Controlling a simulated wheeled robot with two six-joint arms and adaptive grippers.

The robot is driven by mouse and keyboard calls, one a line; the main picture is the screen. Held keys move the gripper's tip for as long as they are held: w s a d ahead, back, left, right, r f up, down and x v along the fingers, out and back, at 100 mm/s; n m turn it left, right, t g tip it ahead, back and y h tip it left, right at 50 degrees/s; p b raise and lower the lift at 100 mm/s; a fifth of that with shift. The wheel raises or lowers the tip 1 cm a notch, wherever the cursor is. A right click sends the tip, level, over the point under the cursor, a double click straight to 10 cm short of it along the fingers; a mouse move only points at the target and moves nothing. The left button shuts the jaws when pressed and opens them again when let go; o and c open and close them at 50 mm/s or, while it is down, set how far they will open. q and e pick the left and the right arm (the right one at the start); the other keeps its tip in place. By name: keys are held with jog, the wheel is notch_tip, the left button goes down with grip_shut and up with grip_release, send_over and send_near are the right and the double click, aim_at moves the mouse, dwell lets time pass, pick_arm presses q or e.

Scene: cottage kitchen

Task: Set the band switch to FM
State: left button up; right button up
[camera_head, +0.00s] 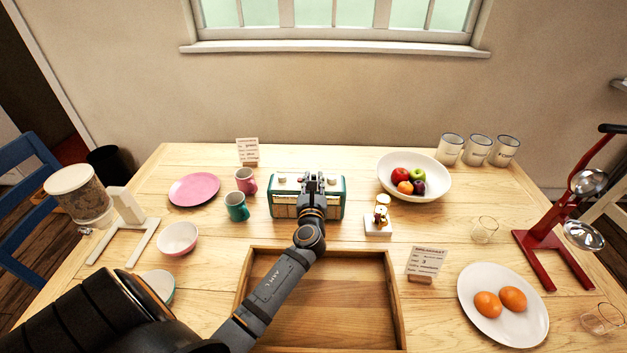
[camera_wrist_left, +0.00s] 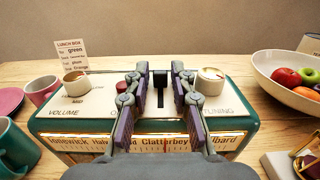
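The teal and cream radio (camera_head: 283,197) stands on the table, its top panel (camera_wrist_left: 85,108) facing up in the left wrist view. On that panel are a volume knob (camera_wrist_left: 76,84), a small red button (camera_wrist_left: 122,86), a black band switch lever (camera_wrist_left: 160,80) in a slot, and a tuning knob (camera_wrist_left: 210,80). My left gripper (camera_head: 314,180) is over the radio; its two fingers (camera_wrist_left: 159,72) are apart, one on each side of the lever, with visible gaps. The band lettering is mostly hidden by the fingers, so the lever's setting cannot be read. My right gripper is not in view.
A wooden tray (camera_head: 394,300) lies in front of the radio. Two mugs, pink (camera_head: 246,180) and teal (camera_head: 236,207), stand close on its left.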

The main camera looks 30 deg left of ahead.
aim_at(314, 178)
pick_arm(q)
grip_shut()
jog(key=p+v, duration=0.1)
jog(key=v, duration=0.2)
jog(key=shift+s+d, duration=0.1)
jog(key=shift+s, duration=0.1)
jog(key=shift+o, duration=0.6)
grip_release()
jog(key=v, duration=0.7)
jog(key=shift+s, duration=0.15)
jog(key=shift+d, duration=0.1)
